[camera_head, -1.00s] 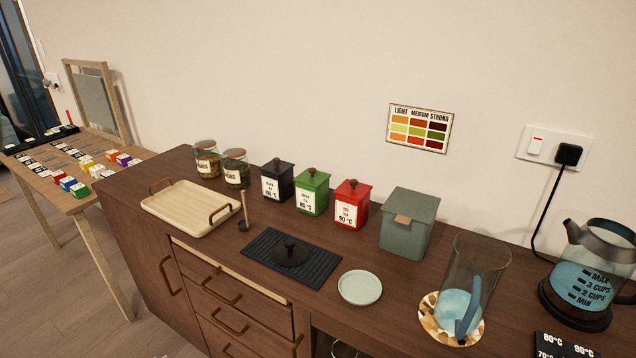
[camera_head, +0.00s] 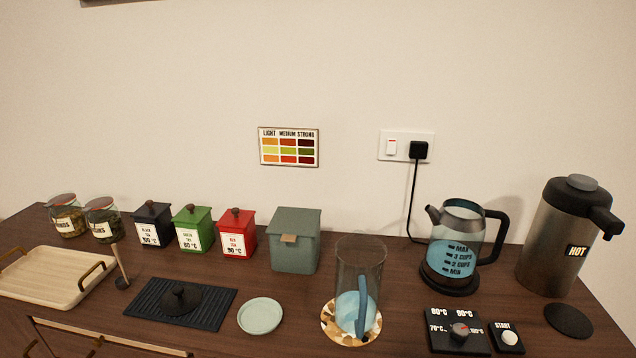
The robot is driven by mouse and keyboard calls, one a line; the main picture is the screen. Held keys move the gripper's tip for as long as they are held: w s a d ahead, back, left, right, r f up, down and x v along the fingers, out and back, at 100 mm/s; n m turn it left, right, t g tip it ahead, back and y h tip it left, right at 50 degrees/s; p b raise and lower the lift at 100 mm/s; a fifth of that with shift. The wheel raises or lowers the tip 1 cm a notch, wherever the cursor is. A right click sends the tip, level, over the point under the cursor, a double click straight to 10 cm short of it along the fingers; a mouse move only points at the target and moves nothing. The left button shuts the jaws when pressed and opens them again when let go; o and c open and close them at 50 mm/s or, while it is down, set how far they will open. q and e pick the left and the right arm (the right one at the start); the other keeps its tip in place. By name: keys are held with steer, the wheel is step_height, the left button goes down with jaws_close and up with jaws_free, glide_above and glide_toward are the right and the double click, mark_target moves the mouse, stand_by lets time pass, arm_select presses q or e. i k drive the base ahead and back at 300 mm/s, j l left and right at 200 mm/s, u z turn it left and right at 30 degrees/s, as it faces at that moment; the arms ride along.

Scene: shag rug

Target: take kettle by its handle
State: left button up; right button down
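The glass kettle (camera_head: 457,240) stands upright on its dark round base at the right of the counter. It holds blue-tinted water and has printed level marks. Its black handle (camera_head: 497,238) is on the right side, its spout points left. A black cord runs from near its base up to the wall plug. Neither of my grippers shows in the head view.
A steel HOT dispenser (camera_head: 562,240) stands right of the kettle, close to its handle. A temperature dial panel (camera_head: 445,338) and START button (camera_head: 508,338) lie in front. A tall glass pitcher (camera_head: 372,265) stands left on a patterned coaster. Tea boxes and a tray (camera_head: 45,262) are further left.

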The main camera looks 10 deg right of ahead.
mark_target(458, 231)
steer(key=l+z, duration=0.1)
steer(key=z, duration=1.05)
steer(key=l+u, duration=0.15)
steer(key=l, duration=0.65)
steer(key=l+u, duration=0.2)
steer(key=l, duration=0.6)
steer(key=k+l+u, duration=0.15)
steer(key=l, duration=0.6)
